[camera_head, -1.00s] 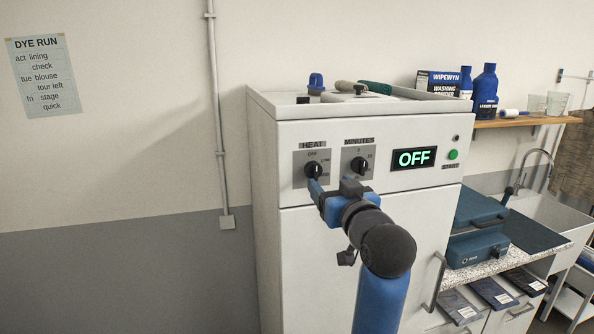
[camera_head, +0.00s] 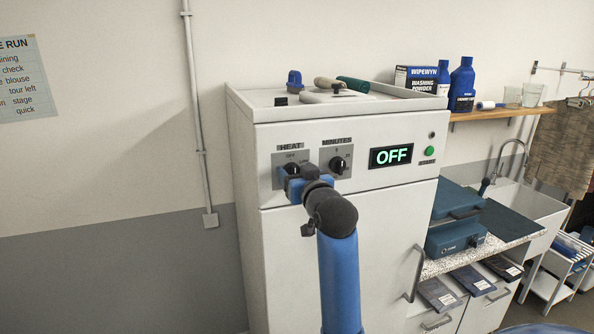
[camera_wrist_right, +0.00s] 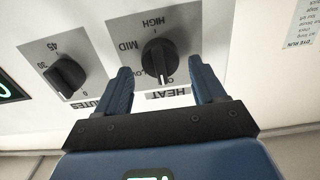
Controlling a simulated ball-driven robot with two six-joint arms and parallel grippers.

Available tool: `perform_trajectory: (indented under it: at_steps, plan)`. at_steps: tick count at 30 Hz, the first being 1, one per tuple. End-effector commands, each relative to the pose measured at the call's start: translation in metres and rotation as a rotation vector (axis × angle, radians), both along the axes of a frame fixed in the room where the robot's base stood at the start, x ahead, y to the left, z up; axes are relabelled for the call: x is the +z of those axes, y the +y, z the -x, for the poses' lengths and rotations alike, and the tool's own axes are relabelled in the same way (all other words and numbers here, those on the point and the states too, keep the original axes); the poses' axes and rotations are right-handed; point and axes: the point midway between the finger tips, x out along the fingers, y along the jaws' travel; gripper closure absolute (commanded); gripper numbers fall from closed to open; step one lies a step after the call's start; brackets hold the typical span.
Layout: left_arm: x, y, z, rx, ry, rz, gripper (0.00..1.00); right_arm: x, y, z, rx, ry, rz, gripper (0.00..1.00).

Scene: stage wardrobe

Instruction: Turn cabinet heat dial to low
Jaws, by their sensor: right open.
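The heat dial (camera_head: 291,169) is a black knob on a grey plate at the upper left of the white cabinet front (camera_head: 345,225). My right gripper (camera_head: 304,178) is in front of it and hides its lower part. In the right wrist view the heat dial (camera_wrist_right: 160,57) shows upside down, with OFF, LOW, MID and HIGH marks. The open fingers of my right gripper (camera_wrist_right: 160,68) lie on either side of it; I cannot tell if they touch. The knob seems to point near OFF. My left gripper is not in view.
The minutes dial (camera_head: 337,165) is close to the right of the heat dial. Further right are the display (camera_head: 391,156) reading OFF and a green start button (camera_head: 429,151). A worktop with a blue-green press (camera_head: 455,235) stands to the right.

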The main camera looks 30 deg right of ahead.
Motion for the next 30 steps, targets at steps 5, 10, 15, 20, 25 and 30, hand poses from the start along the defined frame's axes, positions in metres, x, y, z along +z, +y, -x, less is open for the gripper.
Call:
perform_trajectory:
  at_steps: [5,10,15,20,25,30]
  plan:
    - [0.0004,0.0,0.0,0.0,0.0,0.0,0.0,-0.0001,-0.0001,-0.0017,0.0,0.0,0.0,0.31]
    - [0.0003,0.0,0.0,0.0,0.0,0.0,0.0,0.0,-0.0002,-0.0015,0.0,-0.001,0.0,0.37]
    - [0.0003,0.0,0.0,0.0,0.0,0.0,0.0,0.0,-0.0003,-0.0015,0.0,-0.001,0.0,0.63]
    - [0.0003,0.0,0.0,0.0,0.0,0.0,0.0,0.0001,-0.0003,-0.0014,0.0,-0.001,0.0,0.86]
    - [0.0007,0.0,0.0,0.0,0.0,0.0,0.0,0.0002,-0.0004,-0.0013,0.0,-0.003,-0.008,0.86]
    - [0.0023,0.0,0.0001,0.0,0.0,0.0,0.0,0.0006,-0.0009,-0.0013,0.0,-0.012,-0.046,0.86]
